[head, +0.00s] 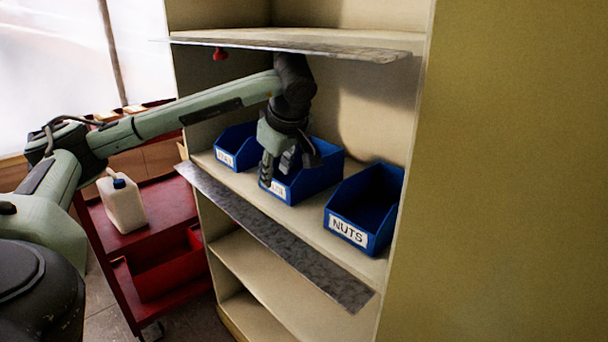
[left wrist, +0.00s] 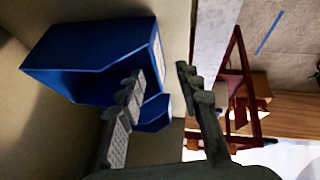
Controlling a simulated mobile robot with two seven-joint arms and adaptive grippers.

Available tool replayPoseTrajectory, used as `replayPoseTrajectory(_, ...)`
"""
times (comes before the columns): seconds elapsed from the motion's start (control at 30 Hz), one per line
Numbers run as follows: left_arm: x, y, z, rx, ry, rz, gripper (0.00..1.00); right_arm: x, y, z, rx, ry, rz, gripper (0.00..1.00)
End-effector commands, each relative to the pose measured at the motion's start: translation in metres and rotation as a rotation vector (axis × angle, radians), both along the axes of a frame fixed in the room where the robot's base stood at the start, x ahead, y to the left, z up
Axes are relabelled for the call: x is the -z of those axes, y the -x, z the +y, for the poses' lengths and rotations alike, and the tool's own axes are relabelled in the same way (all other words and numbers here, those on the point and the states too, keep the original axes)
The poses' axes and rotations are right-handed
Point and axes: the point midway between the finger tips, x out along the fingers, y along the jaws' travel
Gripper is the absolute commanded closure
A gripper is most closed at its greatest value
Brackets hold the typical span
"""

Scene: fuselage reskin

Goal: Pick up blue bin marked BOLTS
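Three blue bins stand on one shelf in the head view. The middle bin (head: 322,172) has a white label that my left gripper partly covers, so I cannot read all of it. The right bin (head: 365,208) is marked NUTS. The left bin (head: 237,146) has a label too small to read. My left gripper (head: 277,178) points down at the front of the middle bin. A smaller blue bin (left wrist: 155,112) shows behind. My right gripper is not in view.
The beige shelf unit has a board (head: 300,42) above the bins and a metal strip (head: 270,235) along the shelf's front edge. A red cart (head: 160,205) with a white jug (head: 122,204) stands to the left. A red object (head: 220,54) hangs under the upper board.

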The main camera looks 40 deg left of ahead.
Motion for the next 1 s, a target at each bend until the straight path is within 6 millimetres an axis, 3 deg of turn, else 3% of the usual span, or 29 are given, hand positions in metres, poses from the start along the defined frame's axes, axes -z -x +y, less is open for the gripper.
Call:
replayPoseTrajectory(0.17,0.005,-0.004,0.009,-0.001,-0.001,0.002,0.66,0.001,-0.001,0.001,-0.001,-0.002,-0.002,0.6)
replayPoseTrajectory(0.47,0.04,-0.013,0.027,-0.002,-0.001,0.001,0.66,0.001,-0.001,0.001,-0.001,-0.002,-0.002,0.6)
replayPoseTrajectory(0.73,0.043,-0.014,0.029,0.0,0.0,-0.001,0.66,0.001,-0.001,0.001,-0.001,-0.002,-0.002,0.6)
replayPoseTrajectory(1.0,0.043,-0.014,0.028,0.0,0.0,-0.001,0.97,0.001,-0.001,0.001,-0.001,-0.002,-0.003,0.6)
